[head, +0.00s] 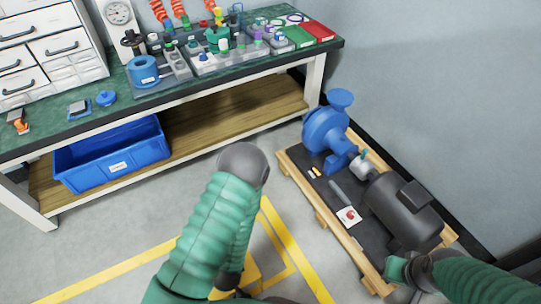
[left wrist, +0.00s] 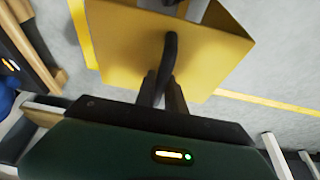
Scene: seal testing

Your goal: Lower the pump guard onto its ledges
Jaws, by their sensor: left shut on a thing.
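The yellow pump guard (left wrist: 215,45) fills the upper part of the left wrist view, a folded sheet with a black handle (left wrist: 170,50). My left gripper (left wrist: 168,88) is shut on that handle. The guard hangs over the grey floor, apart from the pump. In the head view part of the guard (head: 246,268) shows beside my left arm, which hides the rest. The blue pump (head: 325,132) and dark motor (head: 403,210) stand on a wooden-edged base, with the coupling (head: 362,168) uncovered between them. I cannot make out the ledges.
A green-topped workbench (head: 130,108) with test parts stands at the back left, a blue bin (head: 112,152) on its lower shelf. Small items and a tag (head: 348,216) lie on the pump base (head: 322,208). Yellow lines mark the open floor. My right arm reaches over the base's near end.

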